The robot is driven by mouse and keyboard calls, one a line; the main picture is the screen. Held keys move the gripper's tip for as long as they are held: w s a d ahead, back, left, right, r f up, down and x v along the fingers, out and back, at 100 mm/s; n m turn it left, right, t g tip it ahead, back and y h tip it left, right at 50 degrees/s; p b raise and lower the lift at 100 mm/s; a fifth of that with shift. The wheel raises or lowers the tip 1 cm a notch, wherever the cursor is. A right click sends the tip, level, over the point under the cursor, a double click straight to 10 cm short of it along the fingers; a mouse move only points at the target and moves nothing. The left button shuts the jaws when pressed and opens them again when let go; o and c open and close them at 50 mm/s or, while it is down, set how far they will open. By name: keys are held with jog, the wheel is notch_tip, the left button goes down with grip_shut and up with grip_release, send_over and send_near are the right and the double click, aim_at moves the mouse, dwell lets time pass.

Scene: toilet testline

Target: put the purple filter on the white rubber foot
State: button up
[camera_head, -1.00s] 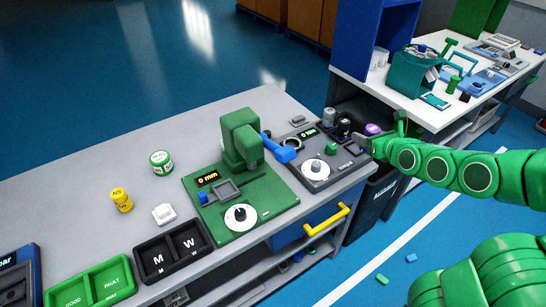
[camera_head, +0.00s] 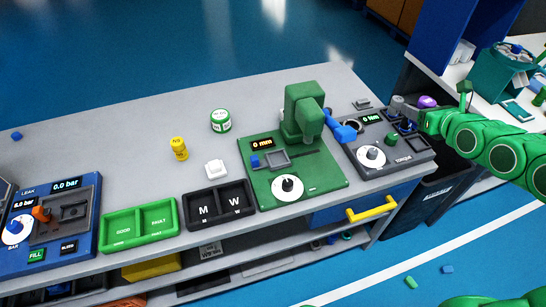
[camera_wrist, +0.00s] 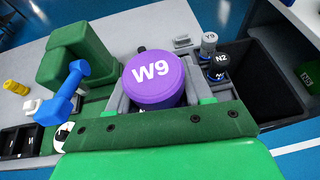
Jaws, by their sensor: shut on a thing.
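The purple filter (camera_head: 427,101), a round cap marked W9, is between the fingers of my gripper (camera_head: 424,122) at the right end of the bench. In the wrist view the purple filter (camera_wrist: 154,78) fills the middle, with my gripper's grey fingers (camera_wrist: 157,95) shut on its two sides. The white rubber foot (camera_head: 216,168) appears to be the small white square block on the bench, left of the green press and well away from my gripper. Nothing is on top of it.
A green press (camera_head: 305,115) with a blue handle and a dark torque station (camera_head: 388,152) stand between. Near the foot are a yellow cylinder (camera_head: 179,148), a green-white jar (camera_head: 221,120) and a black M/W tray (camera_head: 219,205). Grey and dark cylinders (camera_wrist: 208,43) stand beside my gripper.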

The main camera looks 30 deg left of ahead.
jog(key=s+a+n+g+y, duration=0.25)
jog(key=s+a, duration=0.25)
jog(key=a, duration=0.6)
jog(key=s+a+n+g+y, duration=0.1)
jog(key=s+a+n+g, duration=0.3)
jog(key=a, duration=0.8)
jog(key=s+a+n+g+y, duration=0.1)
jog(key=s+a+n+g, duration=0.2)
jog(key=s+a, duration=0.8)
jog(key=s+a+n+g, duration=0.35)
jog(key=s+a, duration=0.25)
jog(key=s, duration=0.8)
send_over(210, 163)
jog(key=shift+m, duration=0.4)
jog(key=f, duration=1.4)
jog(key=shift+s+d+f, duration=0.2)
jog(key=shift+d+f, duration=0.05)
jog(key=shift+d, duration=0.05)
jog(key=shift+w+a+f, duration=0.2)
jog(key=shift+a+f, duration=0.1)
jog(key=shift+f, duration=1.65)
